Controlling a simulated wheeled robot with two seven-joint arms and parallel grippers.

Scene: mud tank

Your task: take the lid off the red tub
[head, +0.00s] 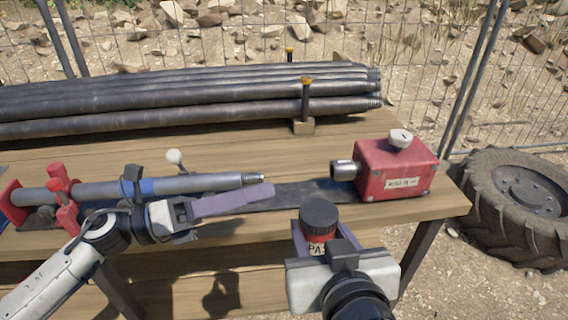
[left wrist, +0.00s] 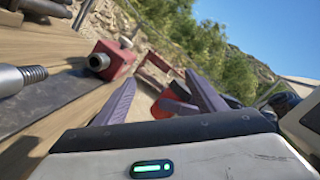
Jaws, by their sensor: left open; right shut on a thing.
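The red tub (head: 319,233) with its dark round lid (head: 318,215) is upright in front of the table's front edge. The lid is on the tub. My right gripper (head: 326,241) is shut on the tub, with purple fingers at its sides; its wrist hides the tub's lower part. My left gripper (head: 262,193) is open and empty over the table, to the left of the tub, its fingers pointing right. In the left wrist view the tub (left wrist: 172,107) and its lid (left wrist: 180,88) show beyond the open fingers.
A red box (head: 397,170) with a white knob stands at the table's right end. A clamped pipe (head: 205,184) lies behind my left gripper. Several long pipes (head: 190,110) lie at the back. A tyre (head: 515,205) lies on the ground at right.

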